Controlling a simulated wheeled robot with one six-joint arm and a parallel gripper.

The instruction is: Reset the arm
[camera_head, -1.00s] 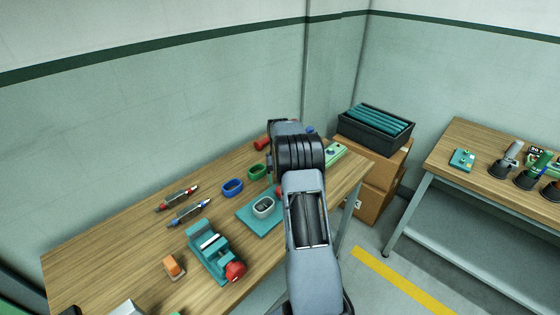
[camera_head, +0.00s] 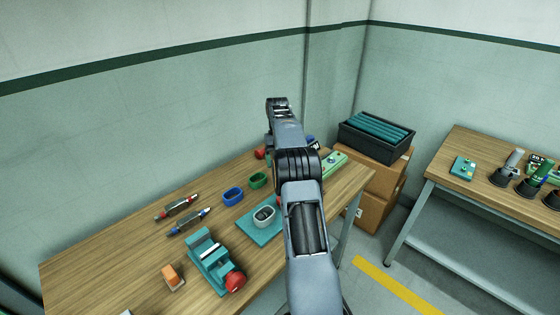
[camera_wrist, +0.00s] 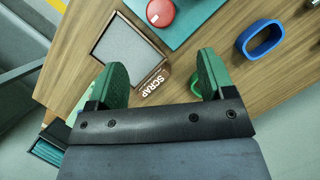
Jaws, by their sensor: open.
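My gripper (camera_wrist: 161,75) shows in the wrist view with its two green fingers wide apart and nothing between them. It is above the wooden workbench (camera_wrist: 235,82). Below the fingers lies a tray labelled SCRAP (camera_wrist: 126,48), which looks empty. In the head view my arm rises over the right part of the bench (camera_head: 95,262), and the fingers themselves are hidden there.
A black crate (camera_head: 376,137) sits on cardboard boxes (camera_head: 372,212). A second table (camera_head: 440,166) stands right.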

